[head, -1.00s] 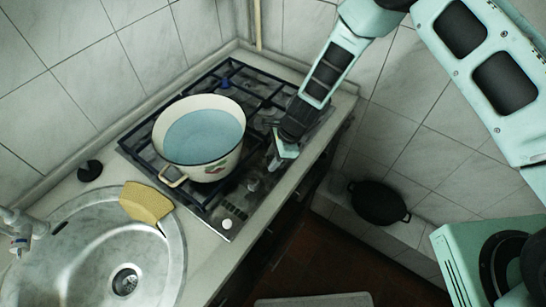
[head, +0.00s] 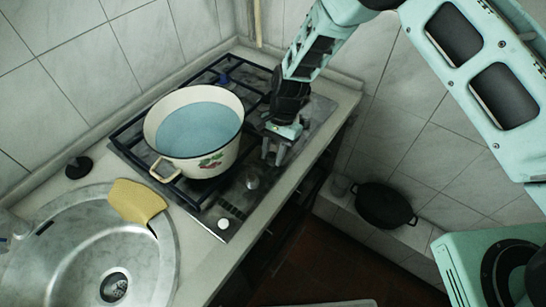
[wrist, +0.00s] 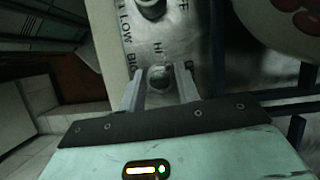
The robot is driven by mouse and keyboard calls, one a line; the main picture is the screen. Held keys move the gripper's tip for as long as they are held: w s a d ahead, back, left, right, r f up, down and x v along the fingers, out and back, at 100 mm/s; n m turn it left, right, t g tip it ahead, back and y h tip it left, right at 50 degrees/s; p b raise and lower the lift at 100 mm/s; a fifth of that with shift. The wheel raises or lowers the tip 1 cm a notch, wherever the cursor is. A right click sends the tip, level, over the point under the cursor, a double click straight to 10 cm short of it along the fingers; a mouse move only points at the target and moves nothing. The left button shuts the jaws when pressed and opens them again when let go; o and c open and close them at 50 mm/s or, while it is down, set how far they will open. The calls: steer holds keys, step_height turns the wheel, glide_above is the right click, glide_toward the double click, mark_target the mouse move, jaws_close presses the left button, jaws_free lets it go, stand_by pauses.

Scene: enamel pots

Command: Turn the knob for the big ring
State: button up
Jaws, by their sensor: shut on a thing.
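My gripper (head: 275,154) is down at the right part of the hob's front strip, to the right of the pot. In the wrist view its two fingers (wrist: 160,86) stand on either side of a small round knob (wrist: 159,76) and are shut on it. Lettering that seems to read "BIG" (wrist: 131,70) is beside this knob, partly covered by a finger. Another knob (wrist: 151,8) with LOW, HI and OFF marks around it is at the top of the wrist view. In the head view the gripped knob is hidden by the gripper.
A cream enamel pot (head: 215,155) with blue contents stands on the hob grates, close to the gripper. A grey knob (head: 253,183) and a white knob (head: 224,223) are along the front strip. A dark pan (head: 384,205) is lower right.

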steer(key=n+h+b, duration=0.1)
steer(key=n, duration=0.1)
steer(key=n+b, duration=0.1)
steer(key=n, duration=0.1)
steer(key=shift+w+f+n+g+h+b, duration=0.1)
steer(key=shift+f+n+g+h+b, duration=0.05)
steer(key=shift+n+g+h+b, duration=0.2)
steer(key=shift+a+n+h+b, duration=0.1)
steer(key=shift+n+h+b, duration=0.65)
steer(key=shift+n, duration=0.8)
steer(key=o, duration=1)
steer(key=shift+r, duration=0.2)
steer(key=b+v, duration=0.4)
steer(key=v, duration=1.3)
steer(key=shift+r, duration=0.15)
